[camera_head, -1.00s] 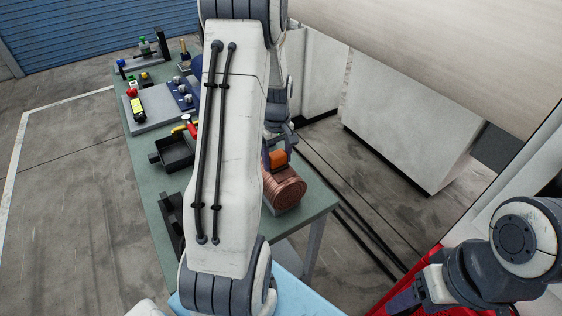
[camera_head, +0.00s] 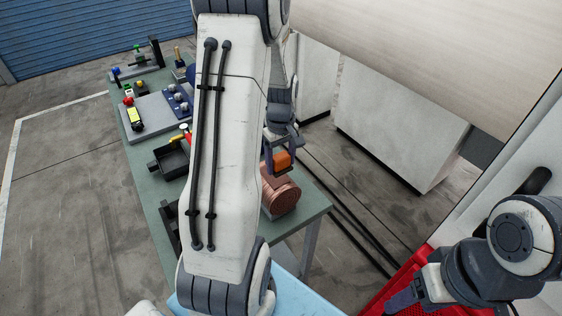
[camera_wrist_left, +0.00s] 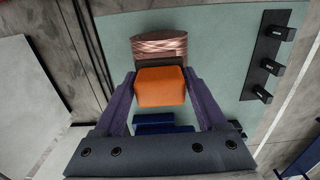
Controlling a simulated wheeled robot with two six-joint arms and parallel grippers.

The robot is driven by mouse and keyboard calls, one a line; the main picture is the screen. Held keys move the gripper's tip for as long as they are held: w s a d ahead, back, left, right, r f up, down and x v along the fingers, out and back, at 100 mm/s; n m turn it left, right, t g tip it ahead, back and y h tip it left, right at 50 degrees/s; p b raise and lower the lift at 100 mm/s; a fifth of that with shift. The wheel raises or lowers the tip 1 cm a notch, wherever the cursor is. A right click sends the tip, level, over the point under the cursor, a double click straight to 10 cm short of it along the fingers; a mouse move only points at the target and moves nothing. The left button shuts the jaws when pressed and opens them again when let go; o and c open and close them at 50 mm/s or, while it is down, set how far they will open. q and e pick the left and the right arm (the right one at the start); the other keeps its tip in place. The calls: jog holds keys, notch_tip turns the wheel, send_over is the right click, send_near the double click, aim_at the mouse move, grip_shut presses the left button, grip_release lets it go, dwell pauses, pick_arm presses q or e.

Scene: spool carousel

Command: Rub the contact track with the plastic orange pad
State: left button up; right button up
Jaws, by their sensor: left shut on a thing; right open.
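The orange pad (camera_wrist_left: 161,87) is between the fingers of my left gripper (camera_wrist_left: 160,95), which is shut on it. In the head view the pad (camera_head: 283,160) shows beside the left gripper (camera_head: 276,158), just beyond a ribbed copper-coloured cylinder (camera_head: 281,197) near the table's right edge. The cylinder also shows in the left wrist view (camera_wrist_left: 158,42), just past the pad. I cannot tell whether pad and cylinder touch, or whether the cylinder bears the contact track. My left arm hides part of the cylinder. My right gripper (camera_head: 402,303) is open and empty at the lower right.
The green table (camera_head: 150,194) holds a black tray (camera_head: 172,160), a grey board (camera_head: 152,117) with small parts, and a dark stand (camera_head: 156,52) at the far end. A red bin (camera_head: 382,296) is at lower right. A pale box (camera_head: 400,135) stands on the floor beyond.

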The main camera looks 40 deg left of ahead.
pick_arm(q)
jog(key=shift+r+p, duration=0.7)
jog(key=shift+r, duration=0.45)
